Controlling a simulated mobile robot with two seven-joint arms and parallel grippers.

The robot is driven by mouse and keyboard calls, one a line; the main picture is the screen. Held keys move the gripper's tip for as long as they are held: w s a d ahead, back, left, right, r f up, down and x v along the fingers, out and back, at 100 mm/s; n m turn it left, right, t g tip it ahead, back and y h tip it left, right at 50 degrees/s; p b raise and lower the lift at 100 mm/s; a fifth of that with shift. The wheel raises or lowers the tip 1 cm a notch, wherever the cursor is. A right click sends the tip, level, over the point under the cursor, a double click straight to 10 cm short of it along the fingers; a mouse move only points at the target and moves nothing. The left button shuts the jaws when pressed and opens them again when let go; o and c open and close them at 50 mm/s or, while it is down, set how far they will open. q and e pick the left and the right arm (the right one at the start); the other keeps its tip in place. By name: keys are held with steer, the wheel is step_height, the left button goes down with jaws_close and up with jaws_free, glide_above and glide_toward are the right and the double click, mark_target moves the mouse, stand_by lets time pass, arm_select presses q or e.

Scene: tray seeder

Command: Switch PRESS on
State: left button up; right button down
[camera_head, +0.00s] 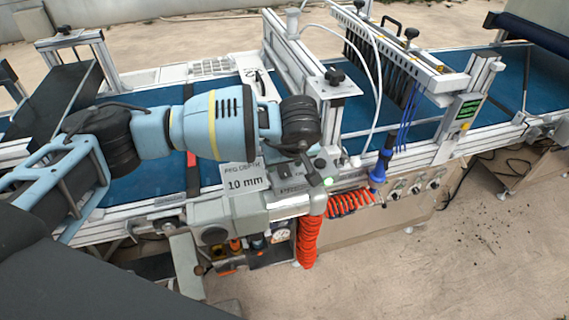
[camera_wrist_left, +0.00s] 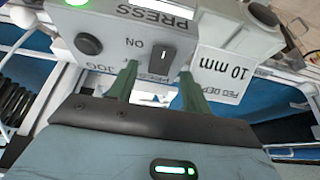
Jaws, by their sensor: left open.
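The PRESS control box (camera_wrist_left: 215,30) is grey, with its lettering upside down in the left wrist view. It carries a black switch knob (camera_wrist_left: 162,57) with a pale mark, near an ON label. I cannot tell for sure which label the knob points to. My left gripper (camera_wrist_left: 158,72) is open, its two green fingers either side of the knob's lower end; contact cannot be told. In the head view my left gripper (camera_head: 302,162) is over the box, partly hidden by my wrist. My right gripper is not in view.
A lit green lamp (camera_wrist_left: 78,3) and a round black button (camera_wrist_left: 89,44) are on the box. A "PEG DEPTH 10 mm" sign (camera_head: 246,178) stands beside it. An orange coiled hose (camera_head: 308,240) hangs below. A white frame (camera_head: 340,100) rises behind, over the blue belt (camera_head: 405,135).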

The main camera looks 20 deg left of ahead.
arm_select(q)
steer(key=v, duration=0.6)
stand_by(0.3)
